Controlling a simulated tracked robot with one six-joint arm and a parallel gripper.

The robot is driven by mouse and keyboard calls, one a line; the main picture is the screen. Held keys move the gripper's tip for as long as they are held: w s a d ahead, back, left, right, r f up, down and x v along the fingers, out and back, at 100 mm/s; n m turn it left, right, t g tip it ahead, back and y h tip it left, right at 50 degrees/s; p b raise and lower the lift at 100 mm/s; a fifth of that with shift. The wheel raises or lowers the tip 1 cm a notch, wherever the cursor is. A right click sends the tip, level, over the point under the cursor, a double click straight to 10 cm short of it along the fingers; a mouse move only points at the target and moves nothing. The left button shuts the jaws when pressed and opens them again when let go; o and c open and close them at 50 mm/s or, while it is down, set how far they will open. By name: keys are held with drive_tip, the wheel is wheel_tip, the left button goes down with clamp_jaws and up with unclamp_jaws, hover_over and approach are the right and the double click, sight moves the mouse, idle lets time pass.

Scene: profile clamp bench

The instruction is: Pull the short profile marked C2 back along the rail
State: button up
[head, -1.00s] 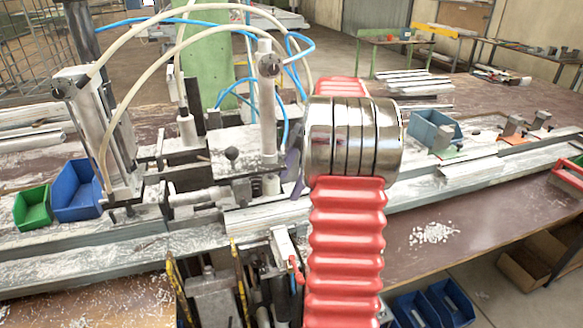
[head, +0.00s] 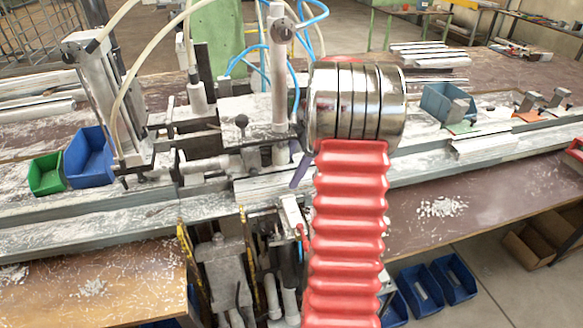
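A short pale profile (head: 270,187) lies on the long rail (head: 100,225) in front of the clamp unit (head: 240,147), dusted with white chips. Another short profile (head: 485,146) lies farther right on the rail. No C2 mark is readable on either. My gripper (head: 301,171) is mostly hidden behind my red and chrome arm. Only a dark finger shows, pointing down close to the right end of the profile by the clamp. I cannot tell whether it touches, or whether the gripper is open.
A green bin (head: 46,175) and a blue bin (head: 89,158) stand left of the clamp posts. A blue-grey box (head: 446,103) stands at the right behind the rail. Pale hoses and blue tubes arch over the clamp. The brown bench right of my arm has free room.

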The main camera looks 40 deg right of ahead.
drive_tip(key=c, duration=1.4)
drive_tip(key=o, duration=1.5)
drive_tip(key=shift+o, duration=0.2)
drive_tip(key=shift+r, duration=0.1)
drive_tip(key=v, duration=1.3)
drive_tip(key=shift+d+r, duration=0.2)
drive_tip(key=shift+d, duration=0.05)
drive_tip(key=shift+s, duration=0.1)
